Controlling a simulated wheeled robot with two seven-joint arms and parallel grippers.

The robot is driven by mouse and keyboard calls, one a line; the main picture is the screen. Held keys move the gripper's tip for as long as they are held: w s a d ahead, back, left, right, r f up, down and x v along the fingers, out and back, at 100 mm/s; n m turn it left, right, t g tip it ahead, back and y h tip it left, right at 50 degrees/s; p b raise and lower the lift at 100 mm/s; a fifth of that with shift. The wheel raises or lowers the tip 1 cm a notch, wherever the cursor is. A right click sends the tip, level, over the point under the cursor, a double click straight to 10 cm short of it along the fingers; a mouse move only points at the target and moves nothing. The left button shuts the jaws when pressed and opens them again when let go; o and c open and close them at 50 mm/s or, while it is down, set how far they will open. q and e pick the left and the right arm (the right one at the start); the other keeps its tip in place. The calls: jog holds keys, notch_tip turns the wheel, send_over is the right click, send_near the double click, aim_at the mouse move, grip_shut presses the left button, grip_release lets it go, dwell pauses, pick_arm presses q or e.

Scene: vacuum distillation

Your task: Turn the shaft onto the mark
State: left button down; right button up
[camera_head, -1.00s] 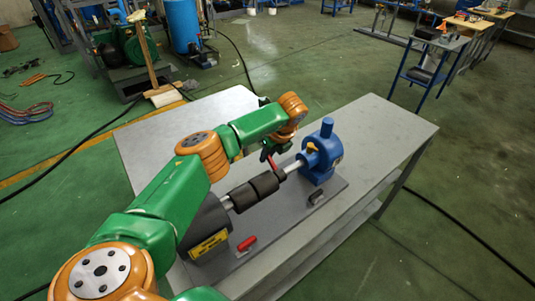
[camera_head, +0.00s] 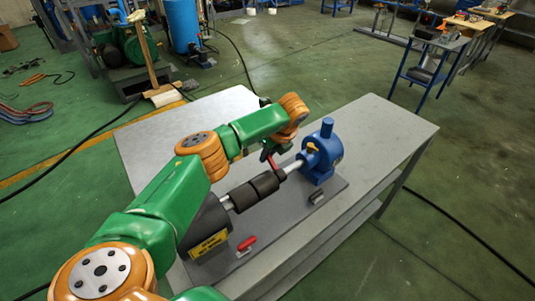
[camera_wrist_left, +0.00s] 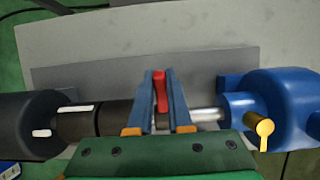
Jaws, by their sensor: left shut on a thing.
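The shaft (camera_head: 293,167) is a silver rod between a dark coupling (camera_head: 263,184) and a blue pump housing (camera_head: 321,151). In the left wrist view the shaft (camera_wrist_left: 207,115) runs level to the right of my fingers. My left gripper (camera_wrist_left: 163,98) is shut on a red bar (camera_wrist_left: 161,88), which stands up beside the coupling's right end. The red bar also shows in the head view (camera_head: 272,161), just below my left wrist. A yellow pointer (camera_wrist_left: 260,130) sits on the blue housing at the shaft. The fingertips' contact is partly hidden. My right gripper is out of view.
A dark motor (camera_head: 208,222) with a yellow label is at the shaft's other end. A red-handled piece (camera_head: 246,243) and a dark block (camera_head: 316,197) sit on the front of the base plate. The grey table (camera_head: 390,130) is clear at the back right.

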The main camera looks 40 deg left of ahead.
pick_arm(q)
jog(key=shift+d+r+t+y, duration=0.3)
jog(key=shift+y, duration=0.5)
jog(key=y+b, duration=0.1)
jog(key=d+r+t+y+b, duration=0.1)
jog(key=y+b, duration=0.1)
jog(key=shift+s+d+b, duration=0.3)
jog(key=shift+d+r+y, duration=0.25)
jog(key=shift+r+y, duration=0.05)
jog(key=shift+y, duration=0.3)
jog(key=shift+s+d+r+y, duration=0.15)
jog(key=shift+d+y, duration=0.05)
jog(key=shift+y, duration=0.2)
jog(key=c, duration=0.8)
grip_release()
jog(key=shift+c, duration=0.2)
